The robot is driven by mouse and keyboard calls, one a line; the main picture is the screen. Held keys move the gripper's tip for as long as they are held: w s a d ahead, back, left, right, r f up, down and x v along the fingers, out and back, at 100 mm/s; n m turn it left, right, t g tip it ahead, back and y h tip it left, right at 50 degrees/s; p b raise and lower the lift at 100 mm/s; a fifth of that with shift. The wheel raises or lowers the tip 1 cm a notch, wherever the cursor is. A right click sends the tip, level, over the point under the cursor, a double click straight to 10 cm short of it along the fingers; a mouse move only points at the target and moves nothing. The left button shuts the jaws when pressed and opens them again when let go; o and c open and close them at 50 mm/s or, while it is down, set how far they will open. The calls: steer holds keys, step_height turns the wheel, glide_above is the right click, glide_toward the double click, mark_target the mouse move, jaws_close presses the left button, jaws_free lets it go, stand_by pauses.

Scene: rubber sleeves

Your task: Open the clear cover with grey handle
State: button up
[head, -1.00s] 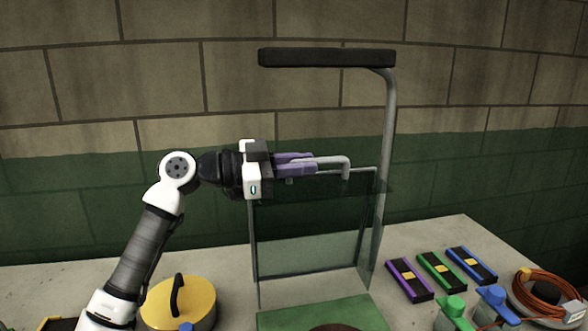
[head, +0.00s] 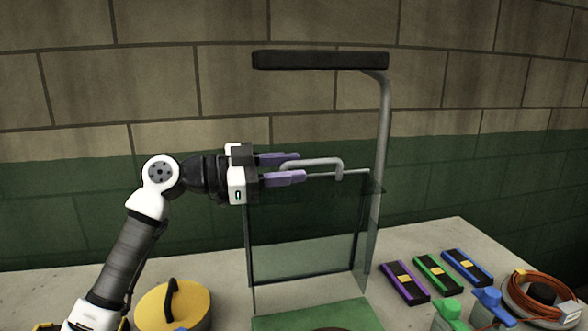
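The clear cover (head: 310,220) stands upright above the green base (head: 315,314) on the table. Its bent grey handle (head: 325,162) is at the top edge. My gripper (head: 302,167) is at the handle's left end, coming from the left. Its two purple fingers are spread apart, one on the far side and one on the near side of the handle's left part. I see no grip on the handle. The near finger hides a little of the handle's left end. Whether a finger still touches the handle cannot be told.
A grey post with a black lamp bar (head: 320,60) rises behind the cover. A yellow lidded pot (head: 190,308) stands below my arm. Purple, green and blue boxes (head: 438,273), bottles (head: 447,312) and an orange cable reel (head: 542,292) are at the right. A brick wall is behind.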

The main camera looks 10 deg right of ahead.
steer(key=a+b, duration=0.2)
steer(key=a, duration=1)
steer(key=shift+a, duration=0.2)
